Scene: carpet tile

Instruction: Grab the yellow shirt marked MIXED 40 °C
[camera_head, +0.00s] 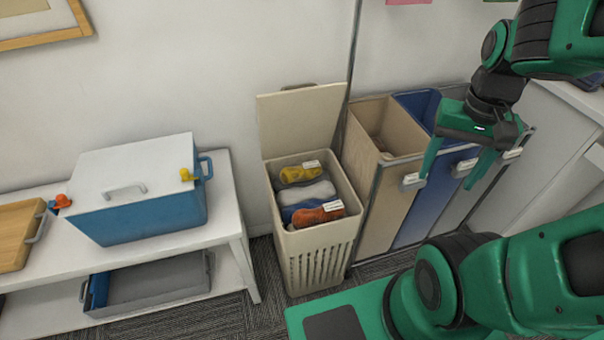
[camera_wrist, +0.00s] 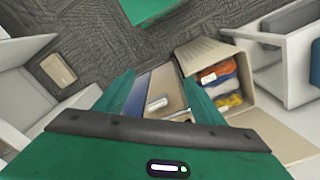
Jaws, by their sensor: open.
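A yellow garment (camera_head: 300,173) with a white label lies folded at the back of an open beige hamper (camera_head: 318,243). The label's text is too small to read. In the wrist view the yellow garment (camera_wrist: 229,101) shows at the near end of the hamper's contents. Beside it lie a white-grey garment (camera_head: 304,193), a blue one (camera_head: 302,209) and an orange one (camera_head: 318,215) with a white label. My gripper (camera_head: 458,165) is open and empty, in front of the sorting bins, to the right of the hamper and apart from it.
The hamper's lid (camera_head: 302,120) stands raised against the wall. Tall bins, one beige (camera_head: 387,205) and one blue (camera_head: 428,200), stand right of the hamper. A white bench (camera_head: 225,236) with a blue cooler (camera_head: 155,215) stands left. Carpet (camera_head: 215,318) shows in front.

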